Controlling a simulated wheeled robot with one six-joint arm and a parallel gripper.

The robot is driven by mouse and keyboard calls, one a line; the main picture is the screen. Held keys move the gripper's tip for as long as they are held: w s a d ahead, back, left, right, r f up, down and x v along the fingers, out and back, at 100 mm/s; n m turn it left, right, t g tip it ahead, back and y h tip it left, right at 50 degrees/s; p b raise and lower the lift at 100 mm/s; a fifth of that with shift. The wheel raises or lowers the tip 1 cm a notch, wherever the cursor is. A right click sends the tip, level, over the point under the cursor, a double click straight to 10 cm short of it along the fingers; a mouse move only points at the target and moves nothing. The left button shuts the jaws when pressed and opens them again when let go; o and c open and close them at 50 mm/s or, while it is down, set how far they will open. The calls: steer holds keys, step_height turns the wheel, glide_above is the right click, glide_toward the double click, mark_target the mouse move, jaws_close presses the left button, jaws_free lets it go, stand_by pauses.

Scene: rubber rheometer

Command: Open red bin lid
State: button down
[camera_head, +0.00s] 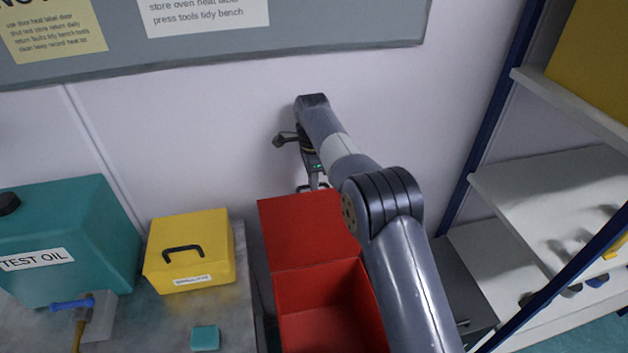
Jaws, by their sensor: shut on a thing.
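The red bin (320,318) stands against the wall, right of the bench. Its red lid (305,232) is raised up and back toward the wall, and the inside of the bin shows. The part of the bin that I can see inside looks empty. My gripper (313,186) is at the lid's upper back edge, shut on the lid there. The fingertips are small and partly covered by my arm. My arm also hides the right side of the bin and part of the lid.
A shelf rack (560,190) stands at right. A grey box (462,290) is beside the bin.

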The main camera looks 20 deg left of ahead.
steer(key=shift+s+f, duration=0.1)
steer(key=shift+f, duration=0.4)
steer(key=c, duration=1.7)
jaws_free()
steer(key=shift+w, duration=0.2)
steer(key=shift+o, duration=1)
steer(key=shift+r, duration=0.2)
steer(key=shift+w+a+r, duration=0.1)
steer(key=shift+a+r, duration=0.05)
steer(key=shift+r, duration=3.6)
steer(key=shift+f, duration=0.15)
step_height(320, 180, down, 7)
steer(key=shift+r, duration=0.2)
steer(key=shift+s+f, duration=0.2)
steer(key=shift+f, duration=0.05)
steer(key=shift+s+d, duration=0.1)
steer(key=shift+d, duration=0.1)
